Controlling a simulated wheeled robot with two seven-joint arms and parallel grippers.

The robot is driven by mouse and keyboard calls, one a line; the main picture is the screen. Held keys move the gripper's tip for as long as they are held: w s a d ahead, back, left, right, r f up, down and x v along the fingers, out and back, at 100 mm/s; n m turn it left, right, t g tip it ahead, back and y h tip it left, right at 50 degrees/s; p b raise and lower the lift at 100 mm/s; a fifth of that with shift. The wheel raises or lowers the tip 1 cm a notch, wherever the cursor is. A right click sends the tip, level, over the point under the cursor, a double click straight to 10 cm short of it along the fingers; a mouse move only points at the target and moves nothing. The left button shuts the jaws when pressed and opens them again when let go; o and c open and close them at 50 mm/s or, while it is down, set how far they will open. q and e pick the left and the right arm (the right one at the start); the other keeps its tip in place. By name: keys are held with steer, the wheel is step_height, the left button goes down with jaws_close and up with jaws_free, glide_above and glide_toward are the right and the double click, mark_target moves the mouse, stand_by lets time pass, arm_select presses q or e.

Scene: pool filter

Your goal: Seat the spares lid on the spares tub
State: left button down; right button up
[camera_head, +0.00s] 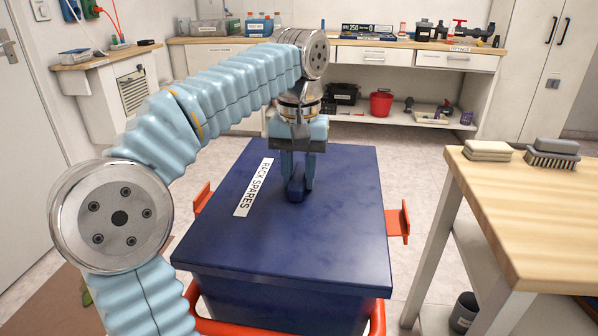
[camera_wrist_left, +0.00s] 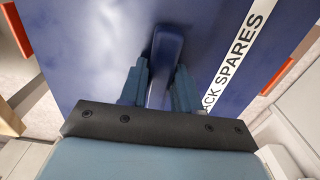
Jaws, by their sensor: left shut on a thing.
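The spares lid (camera_head: 345,215) is a dark blue slab with a white label ending in "SPARES". It lies over the dark blue spares tub (camera_head: 285,302), whose front wall shows below the lid's near edge. I cannot tell whether the lid is fully down all round. My left gripper (camera_head: 297,190) reaches down over the lid and is shut on its raised blue handle. In the left wrist view the lid (camera_wrist_left: 98,62) fills most of the picture and the fingers (camera_wrist_left: 160,88) stand either side of the handle (camera_wrist_left: 165,52). My right gripper is not in view.
Orange side brackets (camera_head: 398,222) stick out beside the tub, and an orange rail (camera_head: 378,318) runs around its base. A wooden table (camera_head: 520,205) with a brush (camera_head: 553,152) stands close on the right. A long bench (camera_head: 410,68) lines the back wall. Open floor lies behind the tub.

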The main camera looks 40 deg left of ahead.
mark_target(299, 174)
arm_select(q)
steer(key=shift+f+b, duration=0.5)
steer(key=shift+f, duration=0.3)
stand_by(0.4)
steer(key=c, duration=0.7)
jaws_free()
steer(key=shift+c, duration=0.2)
step_height(299, 174, up, 14)
steer(key=p, duration=0.6)
steer(key=shift+f, duration=0.1)
